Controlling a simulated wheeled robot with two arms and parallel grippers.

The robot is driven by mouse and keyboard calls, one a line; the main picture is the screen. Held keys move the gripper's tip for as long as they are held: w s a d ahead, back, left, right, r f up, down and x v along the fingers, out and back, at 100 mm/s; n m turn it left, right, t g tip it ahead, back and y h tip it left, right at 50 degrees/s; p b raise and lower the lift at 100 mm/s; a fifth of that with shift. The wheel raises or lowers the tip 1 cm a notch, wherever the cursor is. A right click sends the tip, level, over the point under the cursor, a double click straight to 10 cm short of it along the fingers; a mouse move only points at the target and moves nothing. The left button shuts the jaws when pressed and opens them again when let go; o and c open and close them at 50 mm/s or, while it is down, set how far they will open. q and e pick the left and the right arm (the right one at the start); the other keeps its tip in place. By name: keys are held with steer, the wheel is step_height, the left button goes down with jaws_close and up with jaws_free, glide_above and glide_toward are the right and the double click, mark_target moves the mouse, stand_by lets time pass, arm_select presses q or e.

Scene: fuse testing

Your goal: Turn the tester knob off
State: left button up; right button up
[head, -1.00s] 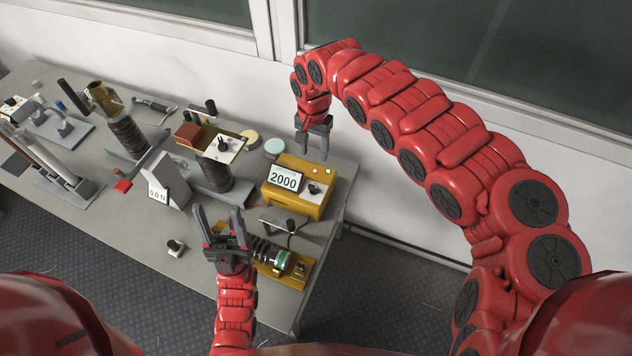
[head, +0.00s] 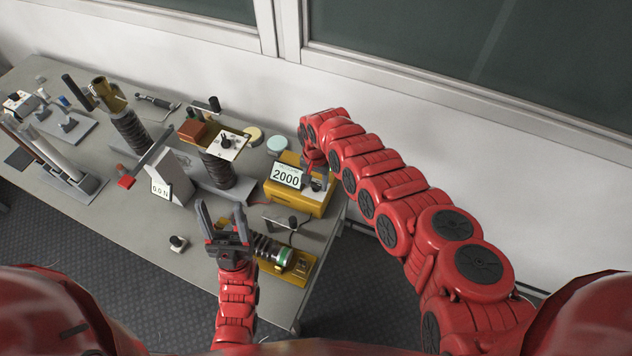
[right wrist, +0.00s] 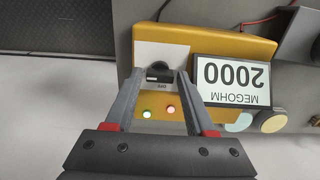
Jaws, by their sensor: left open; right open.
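The yellow tester (head: 300,199) stands at the right end of the table, with a display reading 2000 (head: 286,176) on its top. The right wrist view shows the tester (right wrist: 205,50) upside down, its display (right wrist: 233,80) reading MEGOHM. Its dark knob (right wrist: 160,70) lies between the fingertips of my right gripper (right wrist: 158,80), which is open around it; contact cannot be told. A green and a red light show on the panel. In the head view my right gripper (head: 316,172) is at the tester, partly hidden by its arm. My left gripper (head: 223,222) is open and empty above the table's front.
A yellow fixture with a cylindrical fuse (head: 270,249) lies right of my left gripper. A gauge reading 0.0 N (head: 161,190) and a black ribbed column (head: 217,170) stand left of the tester. A small knob piece (head: 178,243) lies near the front edge.

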jaws_close()
stand_by(0.3)
steer(key=shift+f+n, duration=0.1)
steer(key=shift+n, duration=0.3)
steer(key=n+b, duration=0.1)
steer(key=n, duration=0.3)
steer(key=shift+b, duration=0.3)
steer(key=n+b, duration=0.1)
steer(key=n, duration=0.4)
steer(key=shift+b, duration=0.4)
steer(key=n+b, duration=0.1)
steer(key=n, duration=0.2)
steer(key=shift+n, duration=0.3)
steer(key=shift+n+b, duration=1)
steer(key=shift+n, duration=1.3)
